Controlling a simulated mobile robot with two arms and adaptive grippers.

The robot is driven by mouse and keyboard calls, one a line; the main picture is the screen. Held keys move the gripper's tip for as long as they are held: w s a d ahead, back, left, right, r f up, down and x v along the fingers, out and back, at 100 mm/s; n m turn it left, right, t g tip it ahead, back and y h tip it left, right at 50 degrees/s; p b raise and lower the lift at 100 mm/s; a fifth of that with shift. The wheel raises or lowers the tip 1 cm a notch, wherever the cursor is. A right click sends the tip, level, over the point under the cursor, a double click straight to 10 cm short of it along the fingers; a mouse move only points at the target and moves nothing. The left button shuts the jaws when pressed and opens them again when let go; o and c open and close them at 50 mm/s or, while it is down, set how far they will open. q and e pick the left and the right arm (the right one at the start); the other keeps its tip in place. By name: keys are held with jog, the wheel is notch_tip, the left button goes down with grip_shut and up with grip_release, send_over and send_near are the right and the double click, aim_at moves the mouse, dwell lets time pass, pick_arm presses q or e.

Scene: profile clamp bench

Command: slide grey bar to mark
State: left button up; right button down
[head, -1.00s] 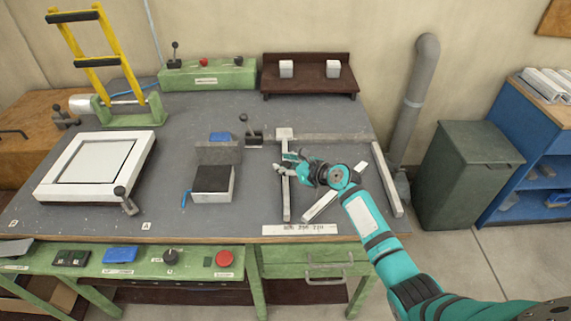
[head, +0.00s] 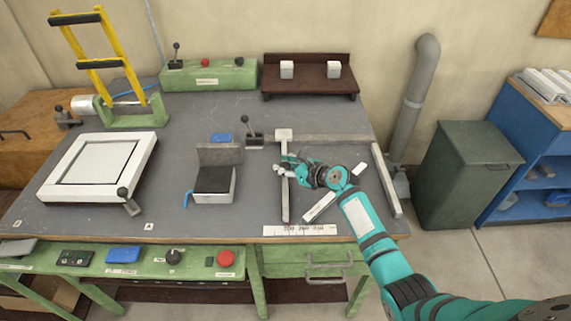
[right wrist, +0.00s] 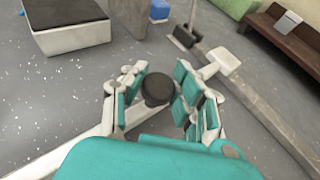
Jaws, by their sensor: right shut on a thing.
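The pale grey bar (head: 285,205) runs front to back on the bench, its wide far end (head: 284,134) at the long cross rail (head: 330,139). My right gripper (head: 283,169) is over the bar's middle. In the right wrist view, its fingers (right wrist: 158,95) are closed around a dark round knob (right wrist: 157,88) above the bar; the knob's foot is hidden. A white strip scale with printed marks (head: 300,231) lies at the bench's front edge, near the bar's near end. Its figures are too small to read. My left gripper is not in view.
A loose diagonal bar (head: 320,207) lies right of the grey bar. A black lever (head: 252,135) and a dark-topped block (head: 214,183) are to the left, with bare bench between the block and the bar.

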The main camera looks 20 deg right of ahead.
jog(key=c, duration=1)
grip_release()
jog(key=shift+a, duration=0.1)
jog(key=shift+s, duration=0.1)
jog(key=v, duration=1.2)
